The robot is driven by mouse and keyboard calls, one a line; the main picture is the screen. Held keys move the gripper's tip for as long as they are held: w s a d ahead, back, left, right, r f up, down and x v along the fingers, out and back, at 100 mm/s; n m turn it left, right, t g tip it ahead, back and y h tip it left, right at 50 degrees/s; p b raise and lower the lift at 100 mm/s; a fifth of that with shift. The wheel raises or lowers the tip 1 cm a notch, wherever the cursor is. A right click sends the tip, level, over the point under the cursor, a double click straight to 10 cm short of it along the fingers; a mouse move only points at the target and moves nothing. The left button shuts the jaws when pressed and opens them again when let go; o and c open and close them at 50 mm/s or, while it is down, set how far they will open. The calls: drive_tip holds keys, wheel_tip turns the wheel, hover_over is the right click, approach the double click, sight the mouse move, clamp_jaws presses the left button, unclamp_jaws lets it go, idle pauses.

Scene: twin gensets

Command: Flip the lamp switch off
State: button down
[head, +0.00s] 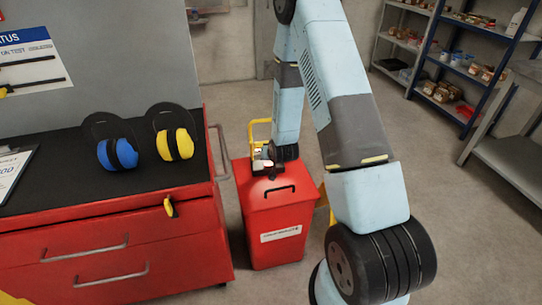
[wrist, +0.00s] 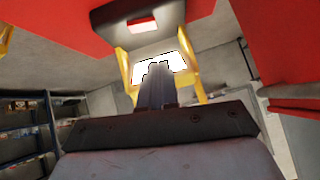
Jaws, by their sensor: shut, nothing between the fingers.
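My gripper (wrist: 160,68) is shut and empty, its fingers pointing at a bright white lamp face in a yellow frame (wrist: 126,68). In the wrist view a dark block with a glowing pinkish-red rectangle (wrist: 142,25) sits above the fingertips; it may be the lamp switch, but I cannot be sure. The fingers look apart from it. In the head view my gripper (head: 262,164) is low over the back of a red lidded box (head: 283,225). The yellow frame (head: 251,133) stands behind it, partly hidden by my arm. Contact with the lamp cannot be told.
A red drawer cabinet (head: 85,250) stands left of the box, with blue ear defenders (head: 118,154) and yellow ear defenders (head: 174,144) on its black top. Shelves (head: 455,65) and a grey bench (head: 510,130) stand at the right. Floor between is clear.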

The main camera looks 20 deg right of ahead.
sight(264, 164)
drive_tip(key=w+f, duration=0.2)
drive_tip(key=f, duration=0.1)
drive_tip(key=w+f, duration=0.1)
drive_tip(key=f, duration=0.1)
drive_tip(key=shift+a+f, duration=0.1)
drive_tip(key=shift+a, duration=0.15)
drive_tip(key=shift+a+f, duration=0.15)
drive_tip(key=shift+f, duration=0.65)
